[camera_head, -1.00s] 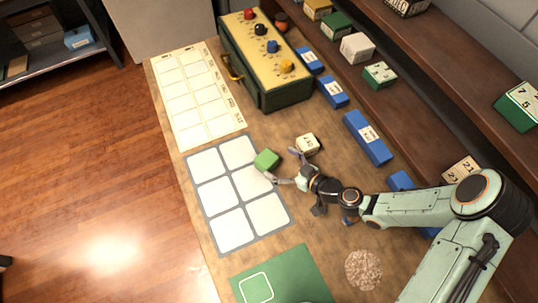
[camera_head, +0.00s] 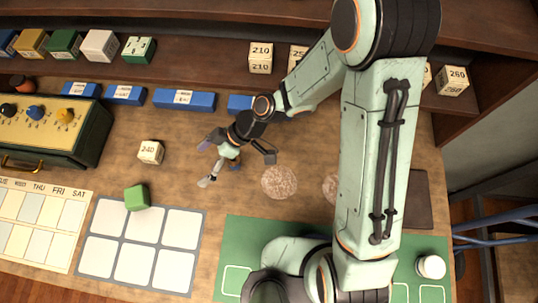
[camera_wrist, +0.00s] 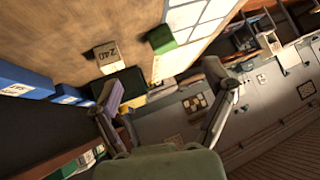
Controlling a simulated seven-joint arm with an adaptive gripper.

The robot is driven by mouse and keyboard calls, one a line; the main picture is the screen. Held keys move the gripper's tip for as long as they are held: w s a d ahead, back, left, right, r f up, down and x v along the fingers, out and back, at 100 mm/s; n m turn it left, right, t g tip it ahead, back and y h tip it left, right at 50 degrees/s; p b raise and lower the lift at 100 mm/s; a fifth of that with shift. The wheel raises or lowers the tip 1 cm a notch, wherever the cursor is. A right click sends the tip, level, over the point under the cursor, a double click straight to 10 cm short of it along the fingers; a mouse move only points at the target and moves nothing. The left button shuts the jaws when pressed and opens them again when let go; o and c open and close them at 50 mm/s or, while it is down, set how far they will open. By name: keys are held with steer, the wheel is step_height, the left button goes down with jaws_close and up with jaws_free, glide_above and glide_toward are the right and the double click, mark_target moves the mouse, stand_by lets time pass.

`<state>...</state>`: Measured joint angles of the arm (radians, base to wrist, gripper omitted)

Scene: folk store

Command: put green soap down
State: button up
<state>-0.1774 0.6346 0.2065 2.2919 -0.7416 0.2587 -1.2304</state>
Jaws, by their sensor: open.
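The green soap (camera_head: 137,197) is a small green block at the top edge of the white-celled grid mat (camera_head: 152,212), by its upper middle cell. It also shows in the wrist view (camera_wrist: 160,40). My gripper (camera_head: 205,163) is open and empty, to the right of the soap and apart from it. In the wrist view the fingers of my gripper (camera_wrist: 165,88) are spread with nothing between them.
A cream block marked 240 (camera_head: 150,152) stands behind the soap. The calendar sheet (camera_head: 45,225) lies left of the mat, the green mat (camera_head: 232,240) right. A control box (camera_head: 85,130) and blue boxes (camera_head: 184,99) line the back. Round discs (camera_head: 279,181) lie right of my gripper.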

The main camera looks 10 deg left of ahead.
steer(key=w+d+r+m+t+h, duration=0.2)
steer(key=d+r+m+h, duration=0.25)
steer(key=d, duration=0.55)
steer(key=s+d+r+m+t+h, duration=0.1)
steer(key=s+d+r+m, duration=0.3)
steer(key=d+m, duration=0.3)
steer(key=s+d+r+m+t+h, duration=0.1)
steer(key=s+d+r+m+h, duration=0.1)
steer(key=s+d+r+m, duration=0.2)
steer(key=d+m, duration=0.3)
steer(key=shift+d+r, duration=0.3)
steer(key=shift+r, duration=0.05)
